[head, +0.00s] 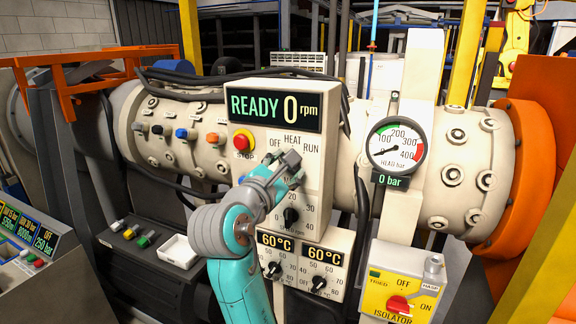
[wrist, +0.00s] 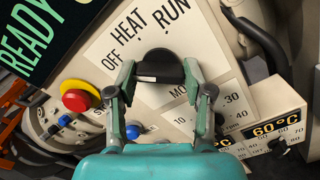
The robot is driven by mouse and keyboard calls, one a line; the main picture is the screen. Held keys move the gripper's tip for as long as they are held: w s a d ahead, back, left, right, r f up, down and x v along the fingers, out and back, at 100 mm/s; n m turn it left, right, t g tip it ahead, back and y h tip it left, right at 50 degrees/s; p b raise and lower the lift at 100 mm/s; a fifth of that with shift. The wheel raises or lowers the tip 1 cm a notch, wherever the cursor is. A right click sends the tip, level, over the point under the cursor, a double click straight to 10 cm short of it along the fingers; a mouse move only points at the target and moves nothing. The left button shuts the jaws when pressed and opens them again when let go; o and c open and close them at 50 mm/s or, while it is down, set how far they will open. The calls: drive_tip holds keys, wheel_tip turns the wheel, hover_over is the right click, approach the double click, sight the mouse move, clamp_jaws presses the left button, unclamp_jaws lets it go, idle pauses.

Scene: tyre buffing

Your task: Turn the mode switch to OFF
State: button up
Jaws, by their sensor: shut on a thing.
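The mode switch is a black knob (wrist: 160,66) in the wrist view, below the printed words OFF, HEAT and RUN on a white panel. My gripper (wrist: 160,74) has one finger on each side of the knob and is shut on it. Which word the knob points to cannot be told clearly. In the head view my gripper (head: 289,161) is at the control box (head: 320,185), just below the words, and hides the knob.
The display (head: 275,106) above reads READY 0 rpm. A red stop button (head: 241,142) sits to the left of the switch. Another black dial (head: 291,215) is just below my gripper. A gauge (head: 395,145) and a yellow isolator box (head: 402,290) stand to the right.

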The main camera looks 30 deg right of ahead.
drive_tip(key=o, duration=1.1)
drive_tip(key=shift+o, duration=0.2)
drive_tip(key=shift+v, duration=3)
